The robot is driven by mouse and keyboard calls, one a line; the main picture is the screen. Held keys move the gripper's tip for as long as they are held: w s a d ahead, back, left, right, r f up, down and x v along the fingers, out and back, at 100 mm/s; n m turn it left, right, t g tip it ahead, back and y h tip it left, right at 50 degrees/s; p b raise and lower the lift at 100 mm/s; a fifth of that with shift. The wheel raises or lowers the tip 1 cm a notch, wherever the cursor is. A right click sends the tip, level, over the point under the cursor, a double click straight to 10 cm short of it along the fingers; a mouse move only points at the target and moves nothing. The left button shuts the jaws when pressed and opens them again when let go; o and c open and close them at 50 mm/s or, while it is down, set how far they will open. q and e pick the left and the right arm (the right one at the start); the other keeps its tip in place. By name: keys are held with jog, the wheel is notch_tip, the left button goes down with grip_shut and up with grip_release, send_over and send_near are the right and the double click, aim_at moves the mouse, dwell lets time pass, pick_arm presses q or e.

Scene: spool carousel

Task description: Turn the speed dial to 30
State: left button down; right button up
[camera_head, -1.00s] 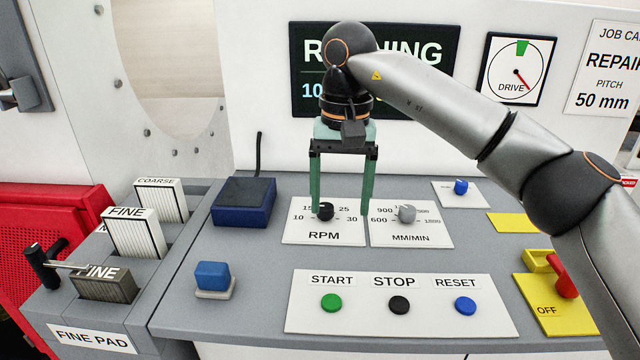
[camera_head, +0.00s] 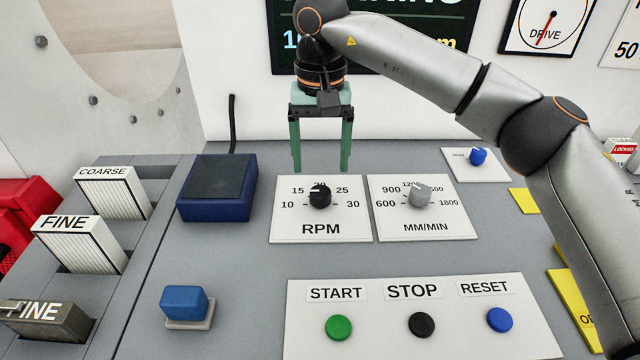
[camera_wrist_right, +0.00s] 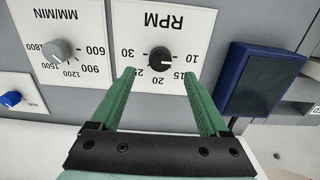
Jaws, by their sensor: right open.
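The speed dial is the black RPM knob (camera_head: 320,196) on a white plate (camera_head: 290,229) marked 10, 15, 20, 25 and 30. Its white mark points left, near 15. The knob also shows upside down in the right wrist view (camera_wrist_right: 160,58), with the mark towards the 10 and 15 side. My right gripper (camera_head: 321,168) is open and empty, fingers pointing down. In the head view its fingertips show just behind the dial plate, either side of the knob's line. In the wrist view the fingertips (camera_wrist_right: 159,75) appear apart from the knob. My left gripper is out of view.
A grey MM/MIN knob (camera_head: 419,195) stands right of the dial. A dark blue box (camera_head: 217,188) is at left. START (camera_head: 339,327), STOP (camera_head: 422,325) and RESET (camera_head: 499,320) buttons lie in front. Bare grey panel lies between.

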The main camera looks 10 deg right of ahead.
aim_at(320, 191)
notch_tip(320, 191, down, 6)
jog(key=shift+f, duration=0.15)
dwell(0.3)
grip_shut()
dwell(0.4)
